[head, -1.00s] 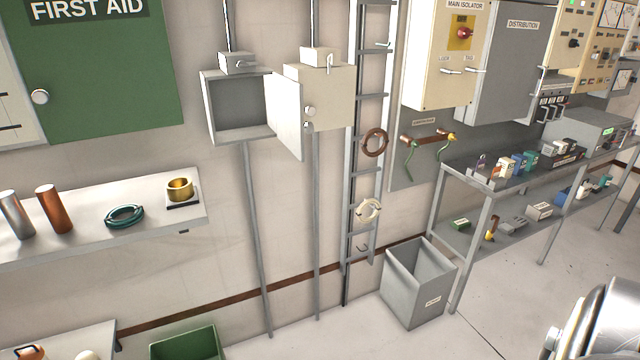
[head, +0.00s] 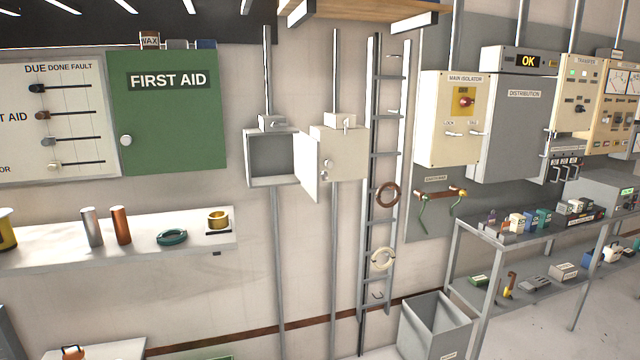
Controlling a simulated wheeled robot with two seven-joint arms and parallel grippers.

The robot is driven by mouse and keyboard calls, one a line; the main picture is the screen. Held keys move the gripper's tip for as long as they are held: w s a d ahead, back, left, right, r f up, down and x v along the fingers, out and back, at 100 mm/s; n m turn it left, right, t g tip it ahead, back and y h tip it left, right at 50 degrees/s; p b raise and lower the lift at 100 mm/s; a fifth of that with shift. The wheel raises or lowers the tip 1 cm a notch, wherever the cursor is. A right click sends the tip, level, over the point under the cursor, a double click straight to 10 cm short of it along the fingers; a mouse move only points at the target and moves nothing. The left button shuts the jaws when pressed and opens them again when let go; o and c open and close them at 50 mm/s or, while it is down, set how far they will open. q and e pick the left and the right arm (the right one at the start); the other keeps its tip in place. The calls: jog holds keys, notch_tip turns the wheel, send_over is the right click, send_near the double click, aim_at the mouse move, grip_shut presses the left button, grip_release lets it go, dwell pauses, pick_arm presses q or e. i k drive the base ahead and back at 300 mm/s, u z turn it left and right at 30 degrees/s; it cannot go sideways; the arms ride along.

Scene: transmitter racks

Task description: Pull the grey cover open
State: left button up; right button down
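A large grey cover (head: 515,130) labelled DISTRIBUTION closes the front of a wall cabinet at the upper right. It looks shut, with a small light handle (head: 477,133) near its left edge. A smaller grey box (head: 271,158) on the wall left of centre has an open front and an empty inside. Beside it is a cream box (head: 345,155) whose pale door (head: 307,167) stands swung out to the left. Neither of my grippers is in view.
The cream MAIN ISOLATOR box (head: 445,115) adjoins the cover's left. A grey bench (head: 500,236) with small items stands below, right. A grey bin (head: 436,325) is on the floor. A ladder-like rack (head: 386,155) runs up the wall. A shelf (head: 120,240) juts out left.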

aim_at(310, 176)
jog(key=u, duration=0.9)
jog(key=i, duration=1.5)
jog(key=z, duration=0.35)
